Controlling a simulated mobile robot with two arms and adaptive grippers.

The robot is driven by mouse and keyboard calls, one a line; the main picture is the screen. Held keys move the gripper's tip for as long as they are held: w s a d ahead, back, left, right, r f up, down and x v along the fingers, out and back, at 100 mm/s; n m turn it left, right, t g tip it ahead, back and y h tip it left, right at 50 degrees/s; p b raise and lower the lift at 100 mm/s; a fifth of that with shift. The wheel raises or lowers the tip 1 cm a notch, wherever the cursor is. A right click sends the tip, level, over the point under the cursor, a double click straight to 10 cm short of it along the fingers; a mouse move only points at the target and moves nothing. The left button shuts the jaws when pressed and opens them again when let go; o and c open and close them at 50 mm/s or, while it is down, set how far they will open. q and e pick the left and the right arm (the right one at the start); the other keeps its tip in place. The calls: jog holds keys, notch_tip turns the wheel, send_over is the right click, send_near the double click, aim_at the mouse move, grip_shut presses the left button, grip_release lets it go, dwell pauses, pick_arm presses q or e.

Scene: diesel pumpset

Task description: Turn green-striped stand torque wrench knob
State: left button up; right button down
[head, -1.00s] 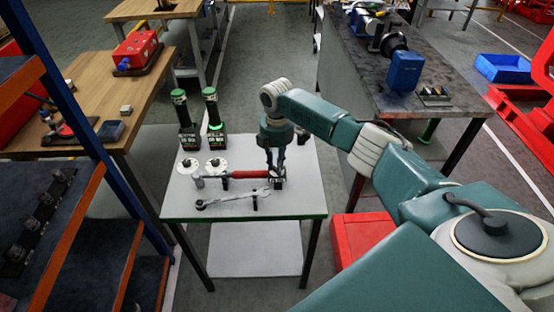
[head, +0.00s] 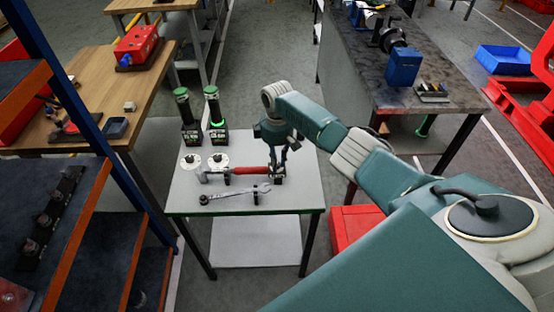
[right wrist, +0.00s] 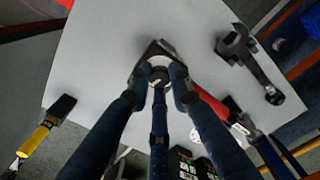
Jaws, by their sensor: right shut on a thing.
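A torque wrench (head: 250,170) with a red handle lies across the white, green-edged table (head: 230,208); part of its red handle (right wrist: 211,103) shows in the right wrist view. Its right end meets a small dark stand (head: 278,179). My right gripper (head: 279,165) points down at this end. In the right wrist view, its three dark fingers (right wrist: 160,74) close around a small round knob (right wrist: 159,61) with a pale face on a dark block. I cannot make out a green stripe on the stand. My left gripper is not in view.
A grey spanner (head: 232,191) lies on small holders in front of the wrench. Two dark cylinders with green tops (head: 212,105) stand behind, with two white round pieces (head: 218,160) nearby. A red box (head: 355,226) stands right of the table.

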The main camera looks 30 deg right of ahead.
dwell(0.5)
jog(key=c, duration=1.6)
grip_release()
jog(key=shift+o, duration=0.2)
jog(key=shift+r, duration=0.1)
notch_tip(320, 180, up, 12)
